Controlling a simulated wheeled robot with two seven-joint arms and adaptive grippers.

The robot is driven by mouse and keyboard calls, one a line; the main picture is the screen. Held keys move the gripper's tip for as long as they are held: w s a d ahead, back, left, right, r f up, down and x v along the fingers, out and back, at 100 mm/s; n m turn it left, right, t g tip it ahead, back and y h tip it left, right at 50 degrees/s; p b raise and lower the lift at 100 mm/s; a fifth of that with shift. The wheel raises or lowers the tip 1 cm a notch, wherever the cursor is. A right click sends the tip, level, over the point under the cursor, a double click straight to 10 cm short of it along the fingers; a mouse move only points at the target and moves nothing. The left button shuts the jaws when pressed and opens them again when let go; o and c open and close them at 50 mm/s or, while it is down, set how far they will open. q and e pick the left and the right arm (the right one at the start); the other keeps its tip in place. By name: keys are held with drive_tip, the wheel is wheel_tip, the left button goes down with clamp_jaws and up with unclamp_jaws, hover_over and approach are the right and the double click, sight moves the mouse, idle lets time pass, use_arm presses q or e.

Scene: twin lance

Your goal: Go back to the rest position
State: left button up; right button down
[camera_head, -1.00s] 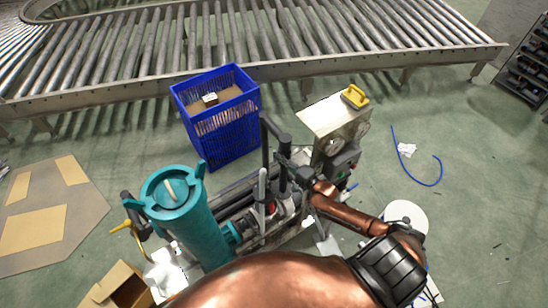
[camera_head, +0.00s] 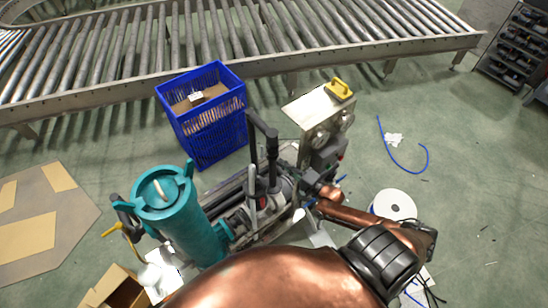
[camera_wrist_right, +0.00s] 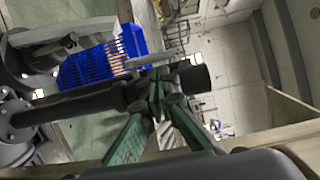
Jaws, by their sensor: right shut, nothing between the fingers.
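My right gripper (camera_wrist_right: 157,103) shows in the wrist view as two green fingers whose tips come together. It is shut and empty. A thick black bar (camera_wrist_right: 80,103) passes right by the fingertips; I cannot tell whether they touch it. In the head view my copper right arm reaches from the lower right to the machine, where the gripper is hard to make out among dark parts. The machine has a teal cylinder (camera_head: 190,225), an upright black lever (camera_head: 271,150) and a grey box with gauges (camera_head: 318,112). My left gripper is not in view.
A blue crate (camera_head: 214,135) stands behind the machine, in front of a roller conveyor (camera_head: 200,50). A yellow-handled item (camera_head: 340,88) lies on the grey box. A white round object (camera_head: 394,204) and a blue hose (camera_head: 405,165) lie on the floor at right. An open carton (camera_head: 120,288) is at lower left.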

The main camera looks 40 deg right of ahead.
drive_tip(key=v, duration=0.5)
drive_tip(key=shift+s+d, duration=0.1)
drive_tip(key=shift+d, duration=0.05)
drive_tip(key=s+d+f+n+g+h, duration=0.1)
drive_tip(key=s+f+n+g, duration=0.3)
drive_tip(key=f, duration=0.7)
drive_tip(key=s+f+n+g+h, duration=0.1)
drive_tip(key=s+f+n+h, duration=0.1)
drive_tip(key=s+f, duration=0.65)
drive_tip(key=s+d+f+n+g+h, duration=0.1)
drive_tip(key=s+f+n+g, duration=0.2)
drive_tip(key=f, duration=0.9)
drive_tip(key=s+a+f+n+g, duration=0.2)
drive_tip(key=s+a+f, duration=0.2)
drive_tip(key=s, duration=0.5)
drive_tip(key=s+a+f+n+g, duration=0.3)
drive_tip(key=s+a+f, duration=0.2)
drive_tip(key=s, duration=0.5)
drive_tip(key=s+a+f+n+g, duration=0.3)
drive_tip(key=s+a+f, duration=0.2)
drive_tip(key=s+f, duration=0.3)
drive_tip(key=shift+s, duration=0.9)
